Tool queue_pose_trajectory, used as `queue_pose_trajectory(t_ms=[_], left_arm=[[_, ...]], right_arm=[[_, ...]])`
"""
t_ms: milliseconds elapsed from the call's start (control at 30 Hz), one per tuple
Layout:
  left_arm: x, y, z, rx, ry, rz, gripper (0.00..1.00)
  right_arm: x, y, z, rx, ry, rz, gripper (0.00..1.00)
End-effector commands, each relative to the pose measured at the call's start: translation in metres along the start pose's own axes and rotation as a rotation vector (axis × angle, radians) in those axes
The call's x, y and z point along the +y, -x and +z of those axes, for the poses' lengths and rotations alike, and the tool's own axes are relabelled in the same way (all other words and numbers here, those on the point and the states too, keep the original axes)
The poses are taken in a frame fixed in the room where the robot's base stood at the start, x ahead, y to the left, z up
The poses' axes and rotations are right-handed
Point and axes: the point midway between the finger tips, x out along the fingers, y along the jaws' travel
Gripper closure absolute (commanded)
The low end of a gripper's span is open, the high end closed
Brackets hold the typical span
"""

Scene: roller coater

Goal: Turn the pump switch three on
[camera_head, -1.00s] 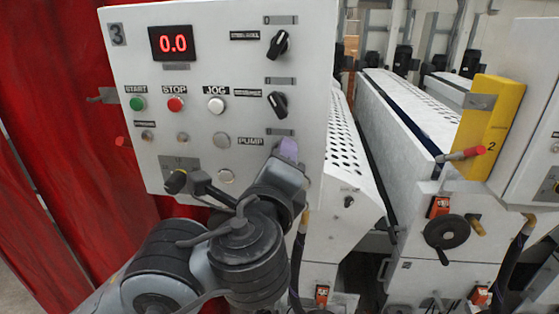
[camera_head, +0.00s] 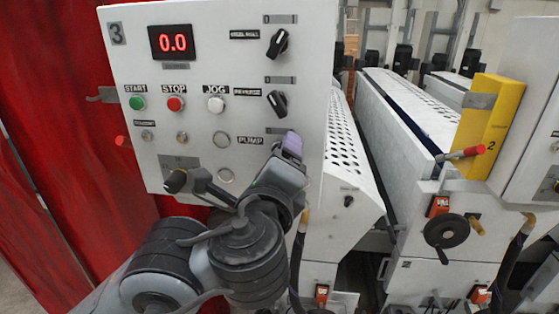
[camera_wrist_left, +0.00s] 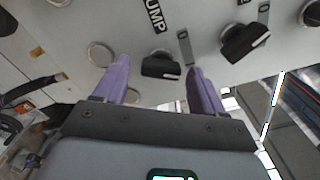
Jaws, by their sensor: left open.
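The control panel (camera_head: 215,60) is marked 3 and carries a red display (camera_head: 173,43) reading 0.0. The PUMP label (camera_head: 250,140) is on its lower right; the switch beside it is hidden behind my gripper in the head view. In the left wrist view, the black pump switch knob (camera_wrist_left: 161,66) shows near the PUMP label (camera_wrist_left: 153,16). My left gripper (camera_head: 289,146) is open at the panel. Its purple fingertips (camera_wrist_left: 157,72) appear on either side of the knob in the wrist view; I cannot tell whether they touch it. My right gripper is not in view.
Two black knobs (camera_head: 278,44) (camera_head: 277,104) sit above the pump switch. Green, red and white buttons (camera_head: 176,103) are to the left. A black-handled lever (camera_head: 177,181) sticks out at the panel's lower left. A red curtain (camera_head: 50,120) hangs at left; perforated machine guards (camera_head: 345,140) stand at right.

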Motion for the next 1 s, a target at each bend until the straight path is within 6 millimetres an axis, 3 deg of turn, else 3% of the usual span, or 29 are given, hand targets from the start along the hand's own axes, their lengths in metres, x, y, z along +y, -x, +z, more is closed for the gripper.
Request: queue_pose_trajectory(t_ms=[233,700,1000], left_arm=[[0.0,0.012,-0.002,0.004,0.002,-0.001,0.3],[0.0,0.087,-0.001,0.003,0.004,-0.001,0.3],[0.0,0.108,0.0,0.001,0.0,-0.001,0.3]], right_arm=[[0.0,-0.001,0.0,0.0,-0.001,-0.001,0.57],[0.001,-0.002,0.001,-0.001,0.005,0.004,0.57],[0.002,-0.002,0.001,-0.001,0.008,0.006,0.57]])
